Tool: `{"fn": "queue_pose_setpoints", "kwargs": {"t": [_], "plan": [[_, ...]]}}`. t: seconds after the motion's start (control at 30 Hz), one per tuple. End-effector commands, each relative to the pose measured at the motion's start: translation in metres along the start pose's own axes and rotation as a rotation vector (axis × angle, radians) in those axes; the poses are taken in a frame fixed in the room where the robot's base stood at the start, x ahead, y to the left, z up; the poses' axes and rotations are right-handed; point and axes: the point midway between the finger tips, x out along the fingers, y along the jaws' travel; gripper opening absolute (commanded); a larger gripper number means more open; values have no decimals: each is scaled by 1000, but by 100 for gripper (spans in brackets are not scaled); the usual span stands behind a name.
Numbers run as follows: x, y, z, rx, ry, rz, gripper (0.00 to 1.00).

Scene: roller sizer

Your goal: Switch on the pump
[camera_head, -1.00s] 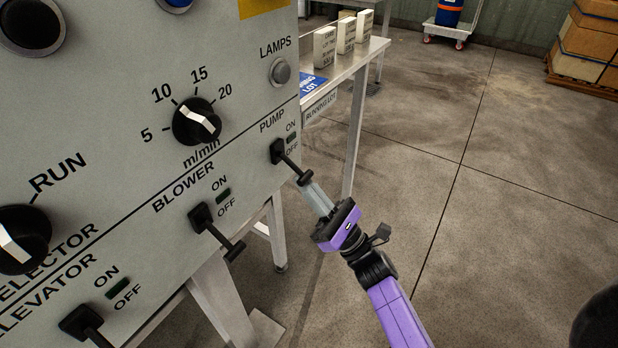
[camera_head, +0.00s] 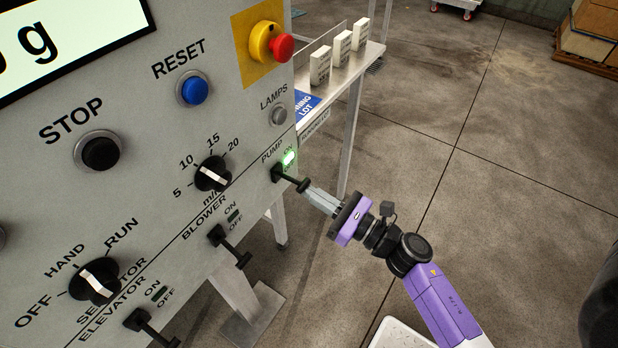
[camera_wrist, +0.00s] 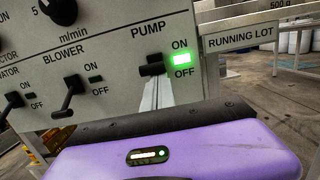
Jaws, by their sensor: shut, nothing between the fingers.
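The pump switch (camera_head: 279,173) is a black lever on the lower right of the grey control panel (camera_head: 135,75). Its green lamp (camera_head: 289,157) beside ON/OFF is lit. The lever sticks out less steeply downward than the blower lever. In the wrist view the pump lever (camera_wrist: 152,68) points toward the camera and its lamp (camera_wrist: 181,59) glows green. My gripper (camera_head: 308,192) is shut and empty, its fingertips at the lever's knob; I cannot tell whether they touch.
The blower lever (camera_head: 217,236) and elevator lever (camera_head: 138,320) point down with dark lamps. A red emergency stop (camera_head: 282,47) sits above. A metal table (camera_head: 365,62) with white blocks stands behind the panel. Open floor lies to the right.

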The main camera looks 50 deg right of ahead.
Motion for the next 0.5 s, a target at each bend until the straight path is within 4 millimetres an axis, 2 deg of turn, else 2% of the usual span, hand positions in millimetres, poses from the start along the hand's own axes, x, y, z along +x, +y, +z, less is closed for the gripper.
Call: {"fn": "queue_pose_setpoints", "kwargs": {"t": [0.03,0.5], "plan": [[2,1,15,-1,29,3,0],[4,2,32,-3,289,6,0]]}}
